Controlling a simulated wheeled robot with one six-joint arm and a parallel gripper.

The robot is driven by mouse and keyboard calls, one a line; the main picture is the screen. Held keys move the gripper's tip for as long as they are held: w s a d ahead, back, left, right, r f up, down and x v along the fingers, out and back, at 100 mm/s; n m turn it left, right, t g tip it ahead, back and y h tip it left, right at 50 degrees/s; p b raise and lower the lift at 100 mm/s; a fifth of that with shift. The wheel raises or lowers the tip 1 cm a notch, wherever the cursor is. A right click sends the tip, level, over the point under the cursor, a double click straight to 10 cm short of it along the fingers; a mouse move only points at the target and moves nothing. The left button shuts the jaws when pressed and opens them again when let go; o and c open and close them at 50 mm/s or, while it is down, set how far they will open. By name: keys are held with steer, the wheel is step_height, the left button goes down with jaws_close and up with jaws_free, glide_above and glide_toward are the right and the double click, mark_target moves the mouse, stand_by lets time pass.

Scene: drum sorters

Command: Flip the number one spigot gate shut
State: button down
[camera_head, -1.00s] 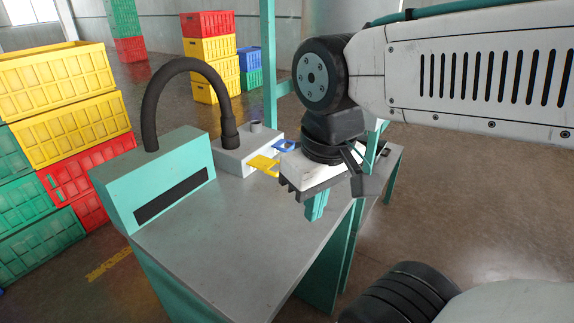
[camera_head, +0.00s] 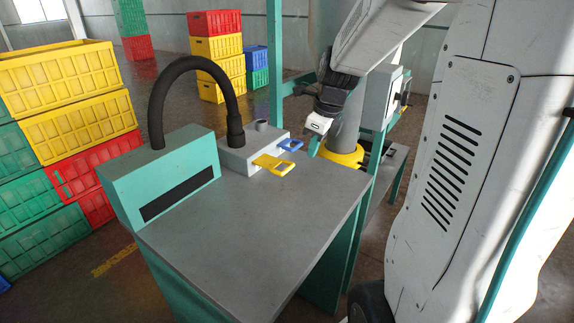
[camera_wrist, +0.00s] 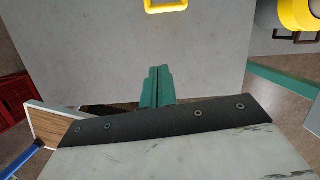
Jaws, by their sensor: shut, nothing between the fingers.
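Two flat loop handles, one yellow (camera_head: 264,161) and one blue (camera_head: 285,144), stick out from the grey spigot box (camera_head: 236,155) on the table. No number is readable on either, so I cannot tell which is number one. The yellow handle's end also shows at the top edge of the wrist view (camera_wrist: 167,9). My gripper (camera_head: 314,147) is raised to the right of the handles, apart from both. In the wrist view its teal fingers (camera_wrist: 157,84) are together and empty, over the grey tabletop.
A teal box (camera_head: 165,175) with a dark slot stands on the table (camera_head: 250,225), and a black hose (camera_head: 155,100) arches to the spigot box. The front tabletop is clear. A teal post (camera_head: 274,60) rises behind. Crate stacks (camera_head: 70,130) stand at left. A yellow-based column (camera_head: 345,155) stands beyond the table.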

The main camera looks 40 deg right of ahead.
steer(key=shift+w+d+f+m, duration=0.2)
steer(key=shift+d+m, duration=0.2)
steer(key=shift+w+d+f+m, duration=0.15)
steer(key=shift+d+m, duration=0.2)
steer(key=shift+m, duration=0.05)
steer(key=x, duration=1)
steer(key=shift+f, duration=0.1)
steer(key=shift+w+a+r, duration=0.15)
steer(key=shift+w+a, duration=0.05)
steer(key=shift+w, duration=0.4)
steer(key=shift+w+a+r, duration=0.15)
steer(key=shift+w+a, duration=0.05)
steer(key=shift+w, duration=0.45)
steer(key=shift+w+a+r, duration=0.15)
steer(key=shift+w+a, duration=0.05)
steer(key=shift+w, duration=0.5)
steer(key=shift+w, duration=0.1)
